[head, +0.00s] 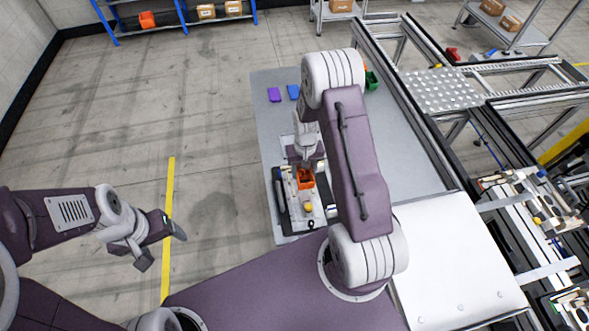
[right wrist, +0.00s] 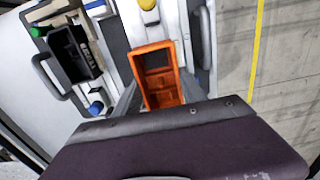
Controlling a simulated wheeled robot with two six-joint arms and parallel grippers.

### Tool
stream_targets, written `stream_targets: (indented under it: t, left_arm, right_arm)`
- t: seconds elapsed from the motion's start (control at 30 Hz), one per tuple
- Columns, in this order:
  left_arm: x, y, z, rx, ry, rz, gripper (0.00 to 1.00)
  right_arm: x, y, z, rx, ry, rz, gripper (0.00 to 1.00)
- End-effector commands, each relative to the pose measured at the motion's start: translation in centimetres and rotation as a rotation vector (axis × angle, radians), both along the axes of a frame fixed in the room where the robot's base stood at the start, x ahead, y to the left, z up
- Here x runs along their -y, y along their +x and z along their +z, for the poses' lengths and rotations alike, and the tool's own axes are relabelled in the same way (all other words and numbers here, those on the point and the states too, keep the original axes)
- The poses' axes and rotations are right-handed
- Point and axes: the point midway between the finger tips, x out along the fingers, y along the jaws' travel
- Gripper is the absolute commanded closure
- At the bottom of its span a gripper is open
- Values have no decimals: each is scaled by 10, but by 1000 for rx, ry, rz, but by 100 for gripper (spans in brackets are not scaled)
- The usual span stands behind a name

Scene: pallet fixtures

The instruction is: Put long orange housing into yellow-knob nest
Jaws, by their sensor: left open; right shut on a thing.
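The long orange housing (head: 305,179) is an open box, held by my right gripper (head: 306,167), which points down over the pallet fixture. In the right wrist view the housing (right wrist: 155,75) lies lengthwise along a pale strip of the fixture, just below the yellow knob (right wrist: 148,4). The yellow knob (head: 308,207) also shows in the head view, nearer to me than the housing. I cannot tell whether the housing is seated in the nest or held just above it. My left gripper (head: 162,246) is open and empty over the floor at left.
Beside the housing, a black housing (right wrist: 75,55) sits near a green knob (right wrist: 36,31) and a blue knob (right wrist: 96,108). Purple (head: 274,95) and blue (head: 293,91) parts lie at the back of the grey table (head: 262,115). A conveyor frame (head: 440,165) runs along the right.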

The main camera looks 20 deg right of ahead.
Motion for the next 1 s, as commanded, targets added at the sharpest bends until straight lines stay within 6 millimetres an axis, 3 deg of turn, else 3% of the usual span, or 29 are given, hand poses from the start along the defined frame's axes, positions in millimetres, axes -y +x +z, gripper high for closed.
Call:
stream_targets:
  t: [0.43, 1.0]
  left_arm:
    - [0, 0, -34, 0, 0, 0, 26]
    - [0, 0, -32, 0, 0, 0, 26]
  right_arm:
    - [-1, 1, -41, 2, 0, 3, 97]
    - [0, 0, -41, 1, 0, 2, 97]
